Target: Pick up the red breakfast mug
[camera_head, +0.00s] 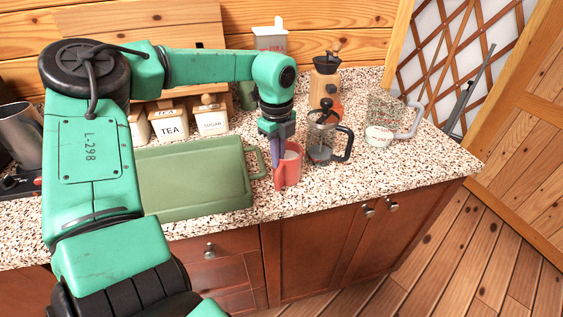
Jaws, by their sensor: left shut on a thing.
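The red breakfast mug (291,173) stands upright near the front edge of the speckled counter, right of the green tray. My left gripper (277,150) reaches down at the mug's left side and is shut on it. The fingers hide part of the mug's rim and left side. The mug appears to be at counter level; I cannot tell whether its base touches the counter. My right gripper is not in view.
A green tray (190,205) lies to the left. A French press (321,140), a wooden grinder (325,85) and a clear jug (383,125) stand to the right. Canisters (211,120) line the back. The counter (400,168) is clear at front right.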

